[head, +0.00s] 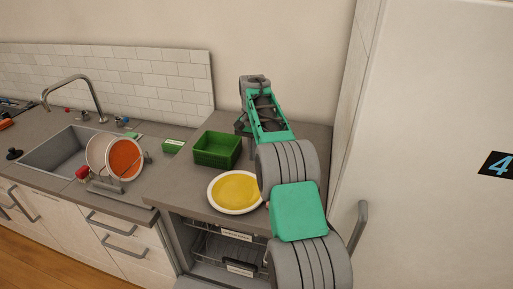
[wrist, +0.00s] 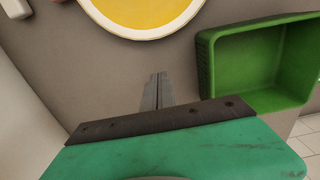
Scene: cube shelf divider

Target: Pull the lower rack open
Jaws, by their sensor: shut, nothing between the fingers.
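The open dishwasher (head: 184,250) is under the counter at the lower middle of the head view. Its lower rack (head: 212,268) sits low inside, with a dark label on its front. The upper rack (head: 205,234), with a pale label, is above it. My arm hides the right part of both racks. My gripper (wrist: 158,75) is shut and empty above the counter in the wrist view, between the plate and the green bin. In the head view my forearm reaches over the counter, well above and behind the racks, and the fingertips are hard to make out.
A white plate with a yellow centre (head: 236,191) lies near the counter's front edge. A green bin (head: 217,150) stands behind it. A dish rack with plates (head: 124,160) and a sink (head: 62,150) are to the left. A tall white fridge (head: 430,130) bounds the right.

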